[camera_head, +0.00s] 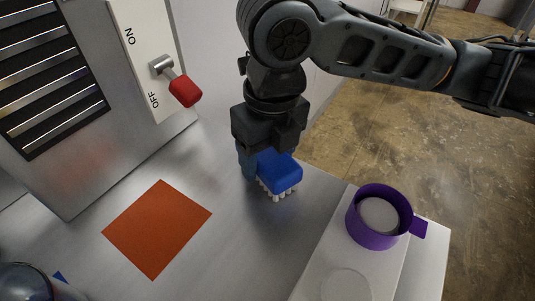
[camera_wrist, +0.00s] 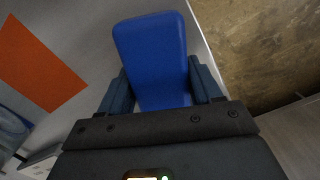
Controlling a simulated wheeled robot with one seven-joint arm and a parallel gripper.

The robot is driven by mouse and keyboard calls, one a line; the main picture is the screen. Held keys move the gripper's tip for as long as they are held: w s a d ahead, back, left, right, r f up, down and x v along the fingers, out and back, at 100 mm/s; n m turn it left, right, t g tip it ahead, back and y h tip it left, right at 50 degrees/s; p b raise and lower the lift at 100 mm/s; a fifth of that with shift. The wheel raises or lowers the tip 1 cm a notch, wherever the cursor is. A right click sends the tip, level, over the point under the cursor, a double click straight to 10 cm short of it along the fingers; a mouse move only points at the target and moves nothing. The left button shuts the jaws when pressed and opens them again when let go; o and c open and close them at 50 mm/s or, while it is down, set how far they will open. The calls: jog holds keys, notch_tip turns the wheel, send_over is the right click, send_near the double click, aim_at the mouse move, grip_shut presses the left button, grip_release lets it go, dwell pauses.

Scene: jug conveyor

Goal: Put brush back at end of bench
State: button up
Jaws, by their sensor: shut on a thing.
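A blue brush (camera_head: 281,172) with pale bristles facing down is at the far end of the grey bench (camera_head: 215,165), close to the bench's edge. In the head view the bristle tips are at or just above the bench top; I cannot tell if they touch. My gripper (camera_head: 262,165) points down and is shut on the brush. In the wrist view the blue back of the brush (camera_wrist: 152,58) sits between my two fingers (camera_wrist: 163,92). The fingers hide part of its sides.
An orange square (camera_head: 157,229) lies flat on the bench. A purple jug (camera_head: 379,217) stands on a white block (camera_head: 330,262) at right. A grey cabinet has a red-handled lever (camera_head: 185,91) on its ON/OFF plate. A glass-like item (camera_head: 24,283) is at lower left.

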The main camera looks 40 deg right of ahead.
aim_at(271, 154)
jog(key=shift+f, duration=0.1)
jog(key=shift+f, duration=0.15)
jog(key=o, duration=1.2)
jog(key=r, duration=0.8)
jog(key=r+p, duration=0.1)
jog(key=r, duration=0.3)
jog(key=shift+s+r, duration=0.25)
jog(key=shift+s, duration=0.15)
